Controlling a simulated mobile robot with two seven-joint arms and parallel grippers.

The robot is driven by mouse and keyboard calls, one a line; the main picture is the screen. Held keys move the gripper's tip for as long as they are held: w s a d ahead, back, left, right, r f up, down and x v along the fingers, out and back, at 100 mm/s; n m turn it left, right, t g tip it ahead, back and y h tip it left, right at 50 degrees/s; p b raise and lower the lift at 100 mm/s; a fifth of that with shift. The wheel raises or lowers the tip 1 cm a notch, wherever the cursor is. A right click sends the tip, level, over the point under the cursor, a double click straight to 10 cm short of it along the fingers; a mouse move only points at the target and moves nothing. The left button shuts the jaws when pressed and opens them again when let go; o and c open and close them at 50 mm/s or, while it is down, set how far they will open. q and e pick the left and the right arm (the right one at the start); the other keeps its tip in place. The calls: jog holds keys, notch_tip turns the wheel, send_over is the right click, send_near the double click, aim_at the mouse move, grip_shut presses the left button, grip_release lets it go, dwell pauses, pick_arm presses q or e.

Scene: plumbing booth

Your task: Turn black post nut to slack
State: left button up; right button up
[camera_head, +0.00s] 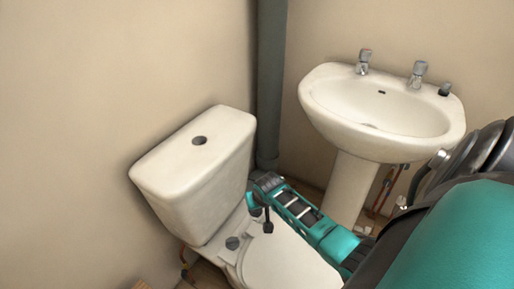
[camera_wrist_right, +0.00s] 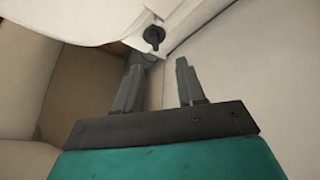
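The black post nut (camera_wrist_right: 153,36) shows in the right wrist view as a small dark knob against a white surface, just beyond my fingertips. My right gripper (camera_wrist_right: 160,63) is open and empty, with its two fingers apart and the nut lying past the gap, nearer the left finger. My left gripper is out of view.
The toilet cistern (camera_head: 195,175) stands close to the left of my right gripper. A dark vertical pipe (camera_head: 270,90) runs down the corner behind. The sink (camera_head: 385,105) on its pedestal (camera_head: 350,188) stands to the right, with copper pipes (camera_head: 381,190) beneath.

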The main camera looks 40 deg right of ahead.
aim_at(257, 212)
jog(key=shift+m+g, duration=0.3)
jog(key=shift+m, duration=0.2)
jog(key=b+x, duration=0.3)
jog(key=x, duration=0.1)
jog(key=d+b+x, duration=0.1)
jog(key=b+x, duration=0.2)
jog(key=x, duration=0.2)
jog(key=b+x, duration=0.3)
jog(key=x, duration=0.1)
jog(key=shift+w+d+r, duration=0.1)
jog(key=shift+w+d, duration=0.1)
jog(key=shift+w, duration=0.3)
jog(key=shift+c, duration=0.3)
jog(key=c, duration=0.6)
grip_shut()
